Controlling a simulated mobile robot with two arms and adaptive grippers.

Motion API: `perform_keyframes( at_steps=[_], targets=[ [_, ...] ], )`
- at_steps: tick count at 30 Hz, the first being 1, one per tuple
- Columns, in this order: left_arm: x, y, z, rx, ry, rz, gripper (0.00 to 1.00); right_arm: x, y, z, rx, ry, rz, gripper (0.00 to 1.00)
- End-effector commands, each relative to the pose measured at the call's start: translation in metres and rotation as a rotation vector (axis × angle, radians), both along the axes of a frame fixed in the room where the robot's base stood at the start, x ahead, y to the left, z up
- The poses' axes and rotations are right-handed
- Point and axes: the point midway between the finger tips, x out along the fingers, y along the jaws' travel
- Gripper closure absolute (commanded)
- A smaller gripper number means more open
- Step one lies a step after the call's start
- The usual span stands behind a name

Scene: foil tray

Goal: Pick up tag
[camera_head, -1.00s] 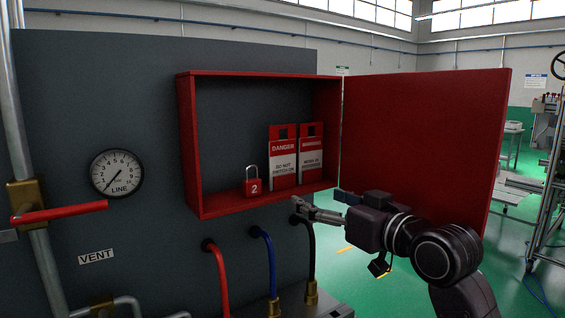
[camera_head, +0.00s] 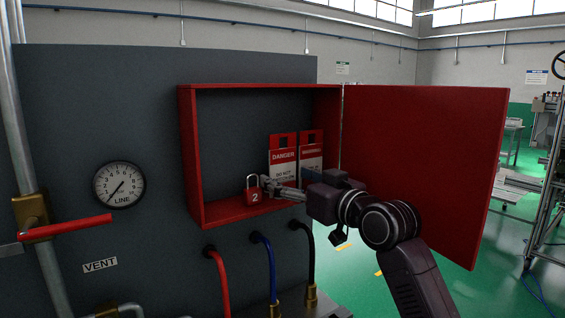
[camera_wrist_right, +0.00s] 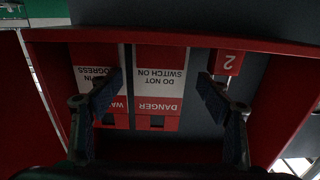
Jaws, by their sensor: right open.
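A red and white DANGER tag (camera_head: 283,157) stands in the open red box, with a matching warning tag (camera_head: 312,152) just to its right. A red padlock (camera_head: 254,193) numbered 2 sits on the box floor at the left. My right gripper (camera_head: 288,182) is at the box's front opening and hides the tags' lower parts. In the right wrist view, which is upside down, the open fingers (camera_wrist_right: 160,80) have the DANGER tag (camera_wrist_right: 160,73) between them. One finger overlaps the warning tag (camera_wrist_right: 98,72); the other is near the padlock (camera_wrist_right: 228,62). Nothing is held. My left gripper is out of view.
The red box (camera_head: 228,214) has walls around its opening, and its red door (camera_head: 425,150) is swung open to the right. Red, blue and black hoses (camera_head: 220,275) hang below. A gauge (camera_head: 119,185) and a red lever (camera_head: 70,228) are at the left.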

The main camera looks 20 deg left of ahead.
Motion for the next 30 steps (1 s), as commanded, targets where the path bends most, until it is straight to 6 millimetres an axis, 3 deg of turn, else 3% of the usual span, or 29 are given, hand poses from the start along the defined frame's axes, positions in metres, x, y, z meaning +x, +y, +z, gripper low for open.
perform_keyframes(
  at_steps=[6, 17, 30],
  targets=[
    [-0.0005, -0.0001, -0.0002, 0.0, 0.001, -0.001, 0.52, 0.0006, 0.0006, -0.0003, -0.001, -0.001, 0.0, 0.29],
    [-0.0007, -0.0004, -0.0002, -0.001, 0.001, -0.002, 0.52, 0.0, 0.0009, -0.0002, -0.001, -0.001, 0.001, 0.66],
    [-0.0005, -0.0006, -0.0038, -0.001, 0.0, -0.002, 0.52, -0.0001, 0.0013, 0.0079, 0.001, -0.004, 0.002, 0.67]
  ],
)
